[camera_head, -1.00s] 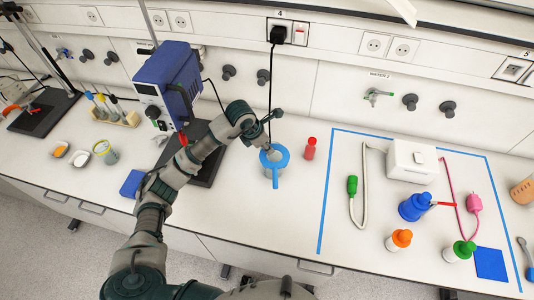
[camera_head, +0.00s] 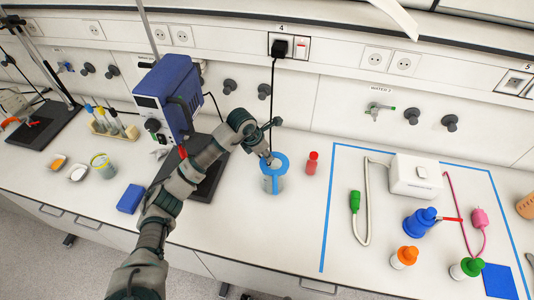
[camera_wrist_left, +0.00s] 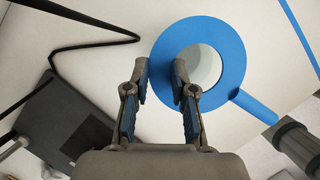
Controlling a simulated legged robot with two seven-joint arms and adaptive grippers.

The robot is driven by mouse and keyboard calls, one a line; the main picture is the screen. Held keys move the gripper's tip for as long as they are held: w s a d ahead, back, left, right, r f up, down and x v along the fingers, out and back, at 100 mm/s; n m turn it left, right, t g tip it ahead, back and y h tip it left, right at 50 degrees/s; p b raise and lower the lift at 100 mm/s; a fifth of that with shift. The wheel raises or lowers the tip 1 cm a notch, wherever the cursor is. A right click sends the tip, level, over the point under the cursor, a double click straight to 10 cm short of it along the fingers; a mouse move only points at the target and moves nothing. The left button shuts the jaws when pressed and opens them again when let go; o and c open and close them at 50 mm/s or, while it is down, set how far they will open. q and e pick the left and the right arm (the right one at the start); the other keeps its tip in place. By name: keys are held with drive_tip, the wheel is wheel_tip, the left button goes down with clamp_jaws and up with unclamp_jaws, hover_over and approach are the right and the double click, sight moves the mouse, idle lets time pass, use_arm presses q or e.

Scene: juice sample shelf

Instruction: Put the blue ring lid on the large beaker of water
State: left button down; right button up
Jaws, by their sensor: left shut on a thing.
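The blue ring lid (camera_head: 282,163) is over the large beaker (camera_head: 266,184), and its handle points toward the bench's front edge. The lid also shows in the left wrist view (camera_wrist_left: 236,55), where the beaker's pale inside (camera_wrist_left: 206,66) shows through the hole. My left gripper (camera_head: 268,160) is shut on the lid's rim at the far left side. In the left wrist view its fingers (camera_wrist_left: 161,75) straddle the rim. I cannot tell whether the lid rests on the beaker or hangs just above it. My right gripper is out of view.
A red-capped bottle (camera_head: 312,164) stands close to the right of the beaker. A dark stand base (camera_head: 208,185) with a blue device (camera_head: 168,95) is on the left. Blue tape (camera_head: 328,205) encloses a white box (camera_head: 415,178) and several bottles. The bench before the beaker is clear.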

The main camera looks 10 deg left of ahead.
use_arm(q)
drive_tip(key=shift+a, duration=0.15)
drive_tip(key=shift+s+a, duration=0.1)
drive_tip(key=shift+a, duration=0.1)
drive_tip(key=shift+d+f, duration=0.15)
drive_tip(key=shift+d, duration=0.1)
drive_tip(key=shift+a+f+b, duration=0.2)
drive_tip(key=shift+f+b, duration=0.15)
drive_tip(key=shift+b, duration=0.1)
idle(0.4)
drive_tip(key=c, duration=0.9)
unclamp_jaws()
drive_tip(key=shift+d, duration=0.1)
